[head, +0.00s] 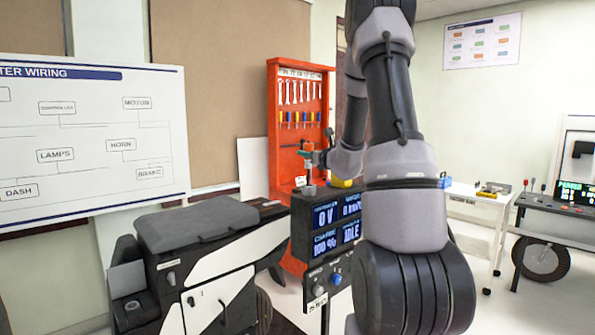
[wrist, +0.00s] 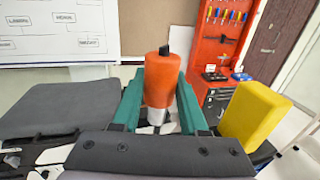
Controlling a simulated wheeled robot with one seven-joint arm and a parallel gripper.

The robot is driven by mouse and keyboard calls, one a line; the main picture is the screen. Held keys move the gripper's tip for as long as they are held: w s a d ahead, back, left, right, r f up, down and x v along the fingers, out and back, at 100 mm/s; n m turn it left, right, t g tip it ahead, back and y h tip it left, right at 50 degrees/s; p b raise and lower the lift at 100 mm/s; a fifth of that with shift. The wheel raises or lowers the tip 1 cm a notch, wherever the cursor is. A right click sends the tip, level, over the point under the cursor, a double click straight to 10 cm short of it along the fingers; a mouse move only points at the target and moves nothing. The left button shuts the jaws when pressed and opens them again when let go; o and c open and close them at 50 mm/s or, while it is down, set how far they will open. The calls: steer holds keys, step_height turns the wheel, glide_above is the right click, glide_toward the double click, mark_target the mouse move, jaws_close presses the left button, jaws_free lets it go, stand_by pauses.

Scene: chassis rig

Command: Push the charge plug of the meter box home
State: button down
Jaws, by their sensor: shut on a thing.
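The meter box (head: 322,250) is a dark box with lit displays reading 0 V, 100 % and IDLE, in the middle of the head view. My gripper (head: 307,162) is above its top left part. In the wrist view its teal fingers (wrist: 160,95) are shut on the charge plug (wrist: 163,78), an upright orange grip with a black tip. A pale part shows under the grip between the fingers. The plug also shows small in the head view (head: 309,147). Its lower end and the socket are too hidden to tell how deep it sits.
A yellow block (wrist: 255,113) stands just right of my gripper. A scooter with a grey seat (head: 195,225) is at the left. An orange tool cabinet (head: 272,120) with wrenches stands behind. A white cart (head: 475,200) and another bench with a panel are at the right.

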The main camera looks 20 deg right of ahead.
mark_target(309, 167)
steer(key=shift+w+d+r, duration=0.1)
steer(key=shift+d+r, duration=0.15)
steer(key=shift+r, duration=0.15)
steer(key=shift+f, duration=0.1)
steer(key=shift+f, duration=2.85)
steer(key=shift+f, duration=2)
steer(key=shift+c, duration=1.8)
jaws_free()
steer(key=s, duration=1)
steer(key=shift+s+d, duration=0.4)
steer(key=shift+d, duration=0.05)
